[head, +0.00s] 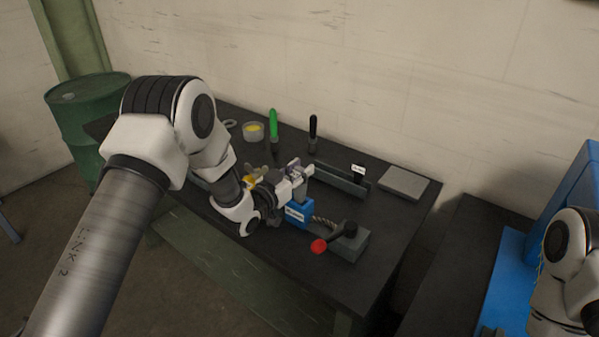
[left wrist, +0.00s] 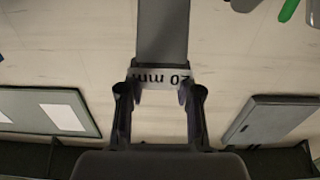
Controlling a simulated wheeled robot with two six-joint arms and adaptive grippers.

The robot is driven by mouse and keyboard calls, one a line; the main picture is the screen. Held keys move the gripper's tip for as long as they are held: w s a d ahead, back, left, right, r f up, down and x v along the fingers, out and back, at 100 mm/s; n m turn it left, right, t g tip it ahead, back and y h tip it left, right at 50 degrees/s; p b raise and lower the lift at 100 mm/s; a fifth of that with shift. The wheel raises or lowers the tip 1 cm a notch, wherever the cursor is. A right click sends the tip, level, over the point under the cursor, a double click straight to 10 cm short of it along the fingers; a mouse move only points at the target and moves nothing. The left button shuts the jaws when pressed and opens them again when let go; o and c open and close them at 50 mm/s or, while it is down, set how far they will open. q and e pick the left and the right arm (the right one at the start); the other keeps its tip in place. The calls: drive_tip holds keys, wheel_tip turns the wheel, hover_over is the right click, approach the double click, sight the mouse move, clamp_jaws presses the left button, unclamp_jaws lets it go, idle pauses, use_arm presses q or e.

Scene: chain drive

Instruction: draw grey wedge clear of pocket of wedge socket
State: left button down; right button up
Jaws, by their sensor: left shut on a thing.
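My left gripper (head: 300,174) is above the blue wedge socket (head: 297,212), which stands near the front of the dark bench. In the left wrist view the left gripper (left wrist: 160,92) is shut on the grey wedge (left wrist: 162,35), a long grey bar with a white "20 mm" label between the fingers. The label reads upside down there. The gripper hides most of the wedge in the head view, so I cannot tell whether its lower end is inside the pocket. A twisted rope (head: 323,224) runs from the socket to the right. My right gripper is out of view.
A grey block (head: 348,243) with a red-knobbed lever (head: 319,246) stands right of the socket. Behind are a green-handled tool (head: 273,122), a black-handled tool (head: 313,127), a yellow-filled dish (head: 253,130) and a long grey tray (head: 340,181). A flat grey plate (head: 404,183) lies at right.

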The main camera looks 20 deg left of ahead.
use_arm(q)
drive_tip(key=shift+r+p, duration=1.65)
drive_tip(key=shift+r, duration=1.55)
